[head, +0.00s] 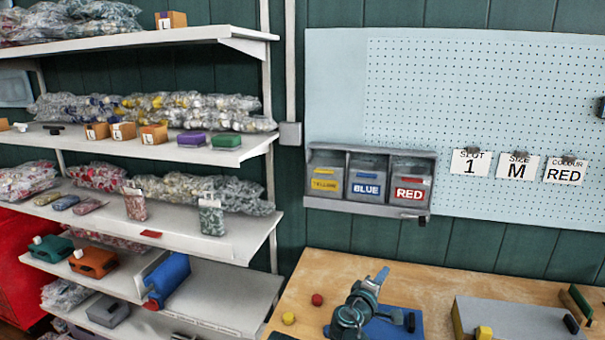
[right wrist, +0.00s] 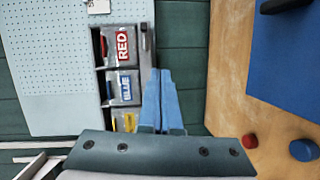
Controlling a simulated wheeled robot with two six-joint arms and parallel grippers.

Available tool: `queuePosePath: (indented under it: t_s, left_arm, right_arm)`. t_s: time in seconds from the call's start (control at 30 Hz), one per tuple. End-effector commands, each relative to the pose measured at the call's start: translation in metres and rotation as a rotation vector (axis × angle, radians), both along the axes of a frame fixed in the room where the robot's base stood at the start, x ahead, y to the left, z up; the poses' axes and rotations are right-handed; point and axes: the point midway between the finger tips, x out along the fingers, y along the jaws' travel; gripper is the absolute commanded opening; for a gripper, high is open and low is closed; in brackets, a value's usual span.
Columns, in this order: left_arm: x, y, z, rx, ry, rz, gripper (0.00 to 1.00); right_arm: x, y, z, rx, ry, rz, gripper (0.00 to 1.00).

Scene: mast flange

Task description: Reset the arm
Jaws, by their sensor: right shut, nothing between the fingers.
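My right gripper (head: 379,275) is over the wooden bench in the head view, its blue fingers pointing up and away. In the right wrist view the two fingers (right wrist: 159,90) lie together, shut with nothing between them. They overlap the view of the wall bins but the gap to them cannot be told. My left gripper is out of view.
The wooden bench (head: 330,268) holds a red cap (head: 317,299), a yellow cap (head: 288,318), a blue mat (head: 408,326) and a grey box (head: 520,320). Labelled bins (head: 368,205) and a pegboard (head: 480,110) with cards hang behind. Loaded shelves (head: 230,240) stand left.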

Motion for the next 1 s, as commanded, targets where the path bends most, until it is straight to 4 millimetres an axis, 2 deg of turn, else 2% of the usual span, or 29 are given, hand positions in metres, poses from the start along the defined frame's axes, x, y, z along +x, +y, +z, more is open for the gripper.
queuePosePath:
  t_s: [0.27, 0.47, 0.57, 0.7, 0.8, 0.9, 1.0]
  left_arm:
    - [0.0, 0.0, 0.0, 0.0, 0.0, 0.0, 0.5]
    - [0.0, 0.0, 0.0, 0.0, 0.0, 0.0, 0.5]
    - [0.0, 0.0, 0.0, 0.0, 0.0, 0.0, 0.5]
    - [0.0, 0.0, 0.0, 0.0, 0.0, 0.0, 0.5]
    - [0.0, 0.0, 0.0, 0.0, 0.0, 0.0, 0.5]
    - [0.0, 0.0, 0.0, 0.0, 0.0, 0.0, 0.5]
    - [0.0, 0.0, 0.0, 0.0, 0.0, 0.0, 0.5]
  right_arm:
    - [-0.027, 0.0, -0.038, 0.201, 0.071, -0.104, 0.0]
    - [-0.065, 0.013, -0.089, 0.43, 0.201, -0.225, 0.0]
    - [-0.099, 0.032, -0.125, 0.588, 0.325, -0.307, 0.0]
    - [-0.158, 0.077, -0.17, 0.804, 0.559, -0.413, 0.0]
    - [-0.196, 0.107, -0.187, 0.911, 0.714, -0.461, 0.0]
    - [-0.224, 0.13, -0.194, 0.98, 0.835, -0.49, 0.0]
    - [-0.241, 0.145, -0.197, 1.02, 0.914, -0.503, 0.0]
